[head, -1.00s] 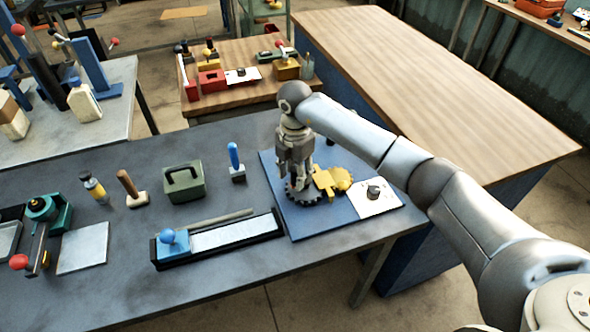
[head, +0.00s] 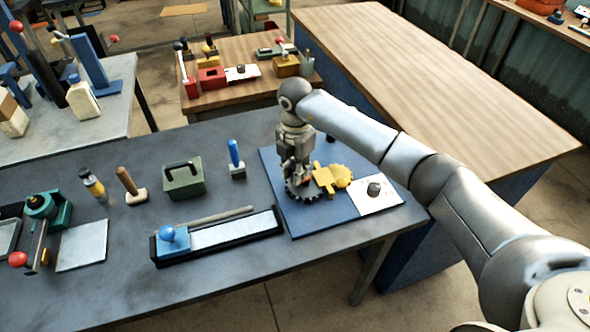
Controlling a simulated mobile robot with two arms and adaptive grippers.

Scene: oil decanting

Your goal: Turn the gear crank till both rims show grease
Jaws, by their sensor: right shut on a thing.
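A dark toothed gear (head: 303,194) and a yellow gear (head: 343,174) with a yellow bracket (head: 323,181) sit on a blue board (head: 281,209) at the right end of the grey bench. My right gripper (head: 299,178) points down over the dark gear. It is shut on the crank handle (head: 308,178), of which only a small red part shows between and beside the fingers. The fingers hide much of the dark gear's middle. Grease on the rims cannot be made out at this size. My left gripper is not in view.
A white card with a black knob (head: 374,189) lies on the board's right side. A blue-handled tool (head: 235,157), a green box (head: 183,178) and a long black tray (head: 271,233) stand to the left. The wooden table (head: 440,80) behind is bare.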

